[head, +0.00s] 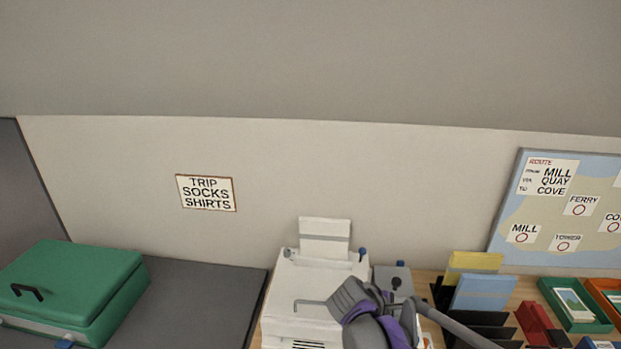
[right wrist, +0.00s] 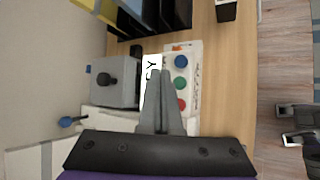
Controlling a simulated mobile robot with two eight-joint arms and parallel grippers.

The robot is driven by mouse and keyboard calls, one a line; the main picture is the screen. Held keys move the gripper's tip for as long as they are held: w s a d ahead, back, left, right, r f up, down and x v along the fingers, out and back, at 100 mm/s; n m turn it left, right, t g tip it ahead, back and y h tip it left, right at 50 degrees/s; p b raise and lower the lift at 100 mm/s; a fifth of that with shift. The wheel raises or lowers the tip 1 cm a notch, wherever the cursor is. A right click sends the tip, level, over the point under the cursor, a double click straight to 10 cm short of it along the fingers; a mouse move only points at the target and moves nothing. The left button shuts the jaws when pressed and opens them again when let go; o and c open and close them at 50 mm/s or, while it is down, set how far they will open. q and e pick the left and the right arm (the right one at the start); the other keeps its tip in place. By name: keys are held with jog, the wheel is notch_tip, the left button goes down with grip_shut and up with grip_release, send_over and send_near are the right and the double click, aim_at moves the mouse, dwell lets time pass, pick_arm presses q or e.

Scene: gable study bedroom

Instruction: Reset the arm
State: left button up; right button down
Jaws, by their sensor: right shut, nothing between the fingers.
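My right gripper (right wrist: 158,76) is shut, with its two grey fingers together and nothing between them. In the right wrist view the fingertips show over a white strip with dark letters, beside a pale panel with blue, green and red buttons (right wrist: 181,82). Whether the fingers touch anything I cannot tell. In the head view my right arm's grey and purple wrist is in front of the white printer-like machine (head: 310,280); the fingertips are not clear there. My left gripper is not in view.
A grey box with a dark knob (right wrist: 115,88) stands close by the fingers. A black rack (head: 478,322) with folders and several small trays stand to the right. A green case (head: 80,285) lies on the dark surface at left. A map board (head: 560,210) leans behind.

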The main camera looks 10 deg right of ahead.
jog(key=s+a+f+m+y, duration=0.1)
jog(key=s+a+m+y, duration=0.1)
jog(key=s, duration=0.4)
jog(key=s+a+f+m+t+y, duration=0.1)
jog(key=s+a+m+y, duration=0.2)
jog(key=s+m, duration=0.3)
jog(key=s+a+f+m+y+p, duration=0.1)
jog(key=s+a+f+m+y, duration=0.1)
jog(key=s, duration=0.6)
jog(key=a+m+y, duration=0.1)
jog(key=a+m, duration=0.1)
jog(key=m, duration=0.1)
jog(key=shift+s+t, duration=0.25)
jog(key=shift+t, duration=0.15)
jog(key=shift+d, duration=0.1)
dwell(0.6)
